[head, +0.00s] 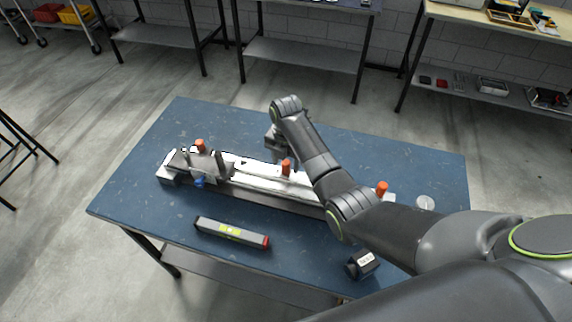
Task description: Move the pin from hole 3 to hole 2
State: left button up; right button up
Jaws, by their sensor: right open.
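A long pale metal rail fixture (250,173) lies across the blue table. Three orange pins stand upright along it: one at the left end (200,145), one near the middle (286,167) and one toward the right end (382,188). The hole numbers are too small to read, so I cannot tell which pin is in which hole. My right gripper (276,155) is open and points down just behind the rail, left of and behind the middle pin, apparently apart from it. Its fingertips are small and partly unclear. My right arm hides part of the rail between the middle and right pins. My left gripper is not in view.
A grey bar with a yellow-green label (232,232) and a small black labelled block (362,264) lie in front of the rail. A round pale disc (425,202) lies at the right. A clamp with a blue knob (199,182) sits on the rail's left end. The table's back left is clear.

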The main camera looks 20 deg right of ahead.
jog(key=shift+f, duration=1.1)
jog(key=c, duration=1)
